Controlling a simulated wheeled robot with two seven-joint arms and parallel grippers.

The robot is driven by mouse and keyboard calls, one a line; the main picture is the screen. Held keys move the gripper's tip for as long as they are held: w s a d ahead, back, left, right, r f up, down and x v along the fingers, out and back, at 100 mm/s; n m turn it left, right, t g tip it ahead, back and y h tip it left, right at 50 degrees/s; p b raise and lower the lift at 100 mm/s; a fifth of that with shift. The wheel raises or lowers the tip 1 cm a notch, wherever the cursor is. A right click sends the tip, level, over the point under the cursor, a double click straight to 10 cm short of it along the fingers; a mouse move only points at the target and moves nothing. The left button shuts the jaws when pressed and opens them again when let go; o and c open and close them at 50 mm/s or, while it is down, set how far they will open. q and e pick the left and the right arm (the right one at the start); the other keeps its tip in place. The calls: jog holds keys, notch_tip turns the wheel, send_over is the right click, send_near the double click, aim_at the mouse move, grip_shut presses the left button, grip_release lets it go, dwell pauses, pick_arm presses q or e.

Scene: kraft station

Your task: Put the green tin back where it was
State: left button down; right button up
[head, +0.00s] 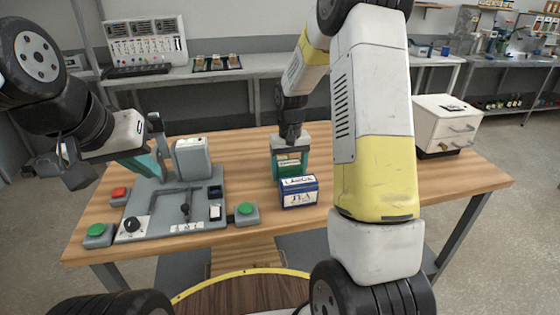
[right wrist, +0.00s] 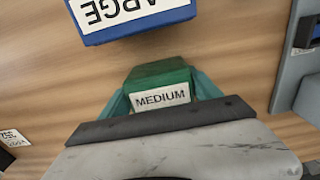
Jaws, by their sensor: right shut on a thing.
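The green tin (head: 290,162) is upright between the fingers of my right gripper (head: 290,150), just behind the blue tea tin (head: 299,192). In the right wrist view the green tin (right wrist: 162,88) has a label reading MEDIUM, with a teal finger closed on each side. I cannot tell whether its base touches the table. The blue tin (right wrist: 130,18) stands apart from it there, with a partly cut label. My left gripper (head: 142,163) hangs over the far left of the grey panel; its finger gap is not clear.
The grey panel (head: 155,228) carries a grey box (head: 192,158), a knob and switches. Green buttons (head: 246,212) and a red one (head: 119,194) sit around it. A white drawer unit (head: 446,124) stands at the right. My right arm hides much of the table's right side.

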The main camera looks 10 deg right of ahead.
jog(key=shift+f, duration=0.1)
jog(key=o, duration=1.7)
jog(key=shift+o, duration=0.2)
notch_tip(320, 180, up, 12)
jog(key=shift+r, duration=0.15)
jog(key=s+r+t+y, duration=0.1)
jog(key=s+r+t, duration=0.2)
jog(key=s+r, duration=0.7)
jog(key=s+a+t+y, duration=0.1)
jog(key=s+a+t, duration=0.1)
jog(key=s, duration=1.2)
jog(key=shift+s+r+t, duration=0.15)
jog(key=shift+r+t, duration=0.15)
jog(key=shift+t, duration=0.3)
